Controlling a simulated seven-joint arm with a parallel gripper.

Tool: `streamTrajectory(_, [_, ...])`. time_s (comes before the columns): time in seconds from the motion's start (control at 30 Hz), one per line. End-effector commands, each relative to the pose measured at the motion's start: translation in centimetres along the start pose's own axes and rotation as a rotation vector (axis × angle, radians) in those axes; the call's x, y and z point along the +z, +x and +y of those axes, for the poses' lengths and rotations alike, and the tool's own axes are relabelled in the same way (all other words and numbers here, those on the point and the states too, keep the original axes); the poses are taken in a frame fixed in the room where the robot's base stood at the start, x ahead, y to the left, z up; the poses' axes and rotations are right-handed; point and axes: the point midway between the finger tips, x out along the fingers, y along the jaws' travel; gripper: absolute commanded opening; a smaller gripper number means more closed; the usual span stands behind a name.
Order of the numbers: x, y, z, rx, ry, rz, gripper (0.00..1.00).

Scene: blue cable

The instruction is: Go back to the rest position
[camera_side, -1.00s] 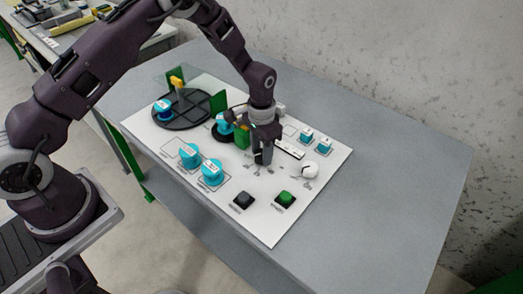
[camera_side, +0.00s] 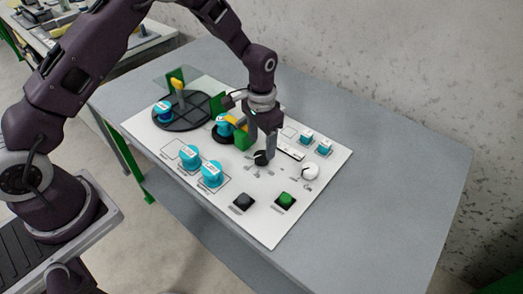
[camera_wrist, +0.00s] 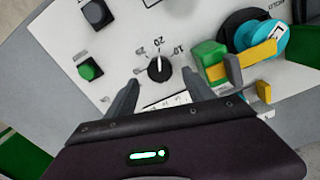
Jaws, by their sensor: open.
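My gripper (camera_side: 262,146) is over the white panel (camera_side: 268,228), just above a black rotary knob (camera_side: 261,158). In the wrist view the two fingers of my gripper (camera_wrist: 162,95) stand apart with nothing between them. The black knob (camera_wrist: 159,69) shows there just beyond the fingertips, with a white pointer line and number marks around it. In the side view the fingertips look close to the knob; whether they touch it is hard to tell.
A black round turntable (camera_side: 182,109), blue knobs (camera_side: 189,156), a green button (camera_side: 285,200), a black button (camera_side: 243,202) and a white knob (camera_side: 310,171) sit on the panel. A green and yellow piece (camera_side: 241,138) stands left of my gripper. The table's right side (camera_side: 410,190) is clear.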

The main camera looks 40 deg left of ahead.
Motion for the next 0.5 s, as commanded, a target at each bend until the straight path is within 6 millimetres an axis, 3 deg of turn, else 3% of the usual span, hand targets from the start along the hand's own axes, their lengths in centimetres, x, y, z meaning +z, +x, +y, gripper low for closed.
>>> streamTrajectory(0.13, [0.0,-2.2,0.0,0.0,0.0,0.001,0.62])
streamTrajectory(0.5, [0.1,-3.3,0.0,-0.001,-0.002,0.005,0.62])
